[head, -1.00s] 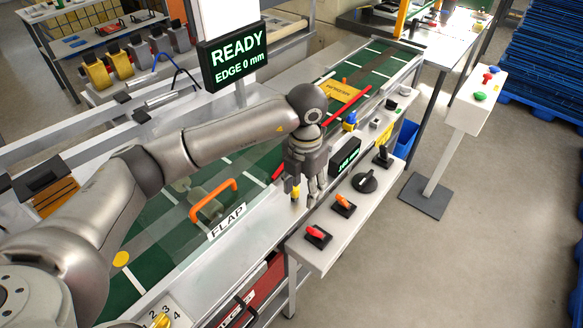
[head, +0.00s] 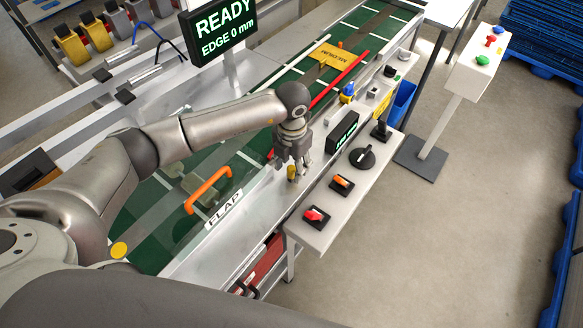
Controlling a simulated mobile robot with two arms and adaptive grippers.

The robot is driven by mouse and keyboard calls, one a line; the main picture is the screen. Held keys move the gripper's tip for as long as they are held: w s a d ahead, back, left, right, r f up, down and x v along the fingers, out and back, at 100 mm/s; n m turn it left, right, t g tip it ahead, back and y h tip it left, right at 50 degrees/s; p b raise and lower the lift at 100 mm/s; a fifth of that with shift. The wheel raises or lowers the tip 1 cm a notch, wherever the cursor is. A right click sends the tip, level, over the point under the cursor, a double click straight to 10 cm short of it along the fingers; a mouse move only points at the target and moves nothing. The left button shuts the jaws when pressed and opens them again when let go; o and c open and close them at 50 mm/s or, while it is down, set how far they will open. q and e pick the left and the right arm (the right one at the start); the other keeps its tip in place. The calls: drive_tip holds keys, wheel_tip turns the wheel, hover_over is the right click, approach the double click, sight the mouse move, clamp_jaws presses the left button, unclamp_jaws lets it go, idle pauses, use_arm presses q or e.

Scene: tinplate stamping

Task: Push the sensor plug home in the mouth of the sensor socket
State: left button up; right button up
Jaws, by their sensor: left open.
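My left gripper (head: 293,167) is open, pointing down over the pale ledge beside the green conveyor. A small yellow piece (head: 292,173), which looks like the sensor plug, stands upright at its fingertips. Whether the fingers touch it is too small to tell. The mouth of the sensor socket cannot be made out; it may be hidden under the yellow piece. My right gripper is not in view.
The orange flap handle (head: 208,190) is left of the gripper. A control panel (head: 318,228) with red and orange switches and a black knob (head: 362,157) lies to the right. The READY display (head: 222,27) stands behind. A red bar (head: 340,78) runs along the conveyor.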

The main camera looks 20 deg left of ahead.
use_arm(q)
drive_tip(key=shift+s+f+p, duration=0.2)
drive_tip(key=shift+f+p, duration=0.1)
drive_tip(key=shift+f, duration=0.85)
drive_tip(key=shift+w+f, duration=0.15)
drive_tip(key=shift+c, duration=1.5)
drive_tip(key=c, duration=0.7)
clamp_jaws()
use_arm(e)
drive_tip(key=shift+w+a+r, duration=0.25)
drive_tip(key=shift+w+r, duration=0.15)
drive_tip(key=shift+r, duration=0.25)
